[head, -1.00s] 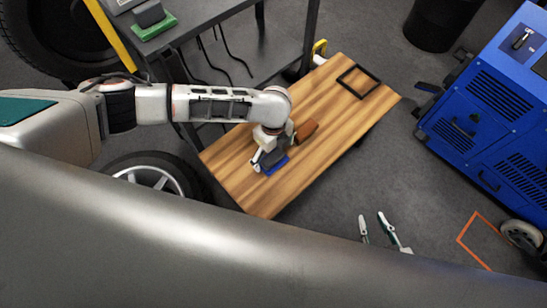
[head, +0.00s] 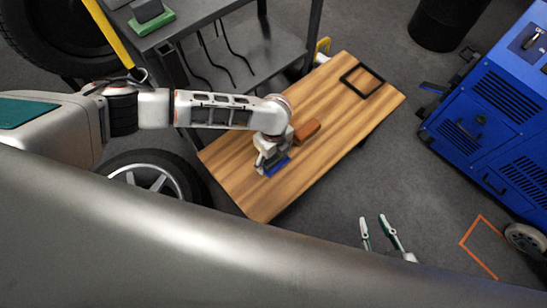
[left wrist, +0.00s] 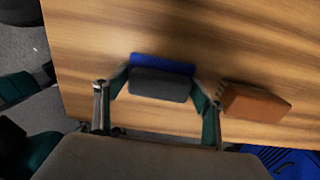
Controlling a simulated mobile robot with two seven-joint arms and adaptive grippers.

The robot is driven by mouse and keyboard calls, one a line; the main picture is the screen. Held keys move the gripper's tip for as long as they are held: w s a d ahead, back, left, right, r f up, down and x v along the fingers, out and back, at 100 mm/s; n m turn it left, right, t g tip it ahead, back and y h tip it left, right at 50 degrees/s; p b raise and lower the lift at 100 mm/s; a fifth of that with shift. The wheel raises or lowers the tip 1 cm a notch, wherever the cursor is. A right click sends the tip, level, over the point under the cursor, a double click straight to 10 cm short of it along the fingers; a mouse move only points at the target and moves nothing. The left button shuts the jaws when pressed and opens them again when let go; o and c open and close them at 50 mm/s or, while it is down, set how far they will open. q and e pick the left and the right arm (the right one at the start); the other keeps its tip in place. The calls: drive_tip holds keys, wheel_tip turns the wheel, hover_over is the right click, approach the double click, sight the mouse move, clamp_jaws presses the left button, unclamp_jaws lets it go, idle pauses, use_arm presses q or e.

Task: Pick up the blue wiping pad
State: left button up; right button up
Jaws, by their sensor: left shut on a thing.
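The blue wiping pad (head: 277,166), with a dark grey grip block on it, is at the near left part of the wooden table (head: 255,195). In the left wrist view the blue pad (left wrist: 163,63) shows behind its grey block (left wrist: 160,85). My left gripper (head: 268,160) has its fingers on either side of the block and is shut on it; the wrist view shows the left gripper (left wrist: 160,92) too. I cannot tell whether the pad touches the table. My right gripper (head: 383,228) is open and empty, low in the head view, over the floor.
A brown block (head: 307,131) lies close beside the pad, just right of the gripper in the wrist view (left wrist: 255,103). A black square frame (head: 361,80) lies at the table's far end. A dark metal cart (head: 235,60) stands behind; a blue machine (head: 490,125) stands right.

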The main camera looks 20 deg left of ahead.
use_arm(q)
drive_tip(key=r, duration=0.1)
drive_tip(key=r+p, duration=0.1)
drive_tip(key=r, duration=0.3)
drive_tip(key=shift+w+p, duration=0.3)
drive_tip(key=shift+p, duration=0.1)
wheel_tip(320, 180, up, 7)
drive_tip(key=p, duration=0.3)
wheel_tip(320, 180, up, 8)
drive_tip(key=p, duration=0.2)
hover_over(273, 157)
use_arm(e)
drive_tip(key=shift+s+d+r, duration=0.1)
drive_tip(key=shift+d+r, duration=0.15)
drive_tip(key=shift+r, duration=0.45)
drive_tip(key=shift+s+d+r, duration=0.1)
drive_tip(key=shift+d+r, duration=0.1)
drive_tip(key=shift+r, duration=0.45)
use_arm(q)
drive_tip(key=shift+o, duration=0.7)
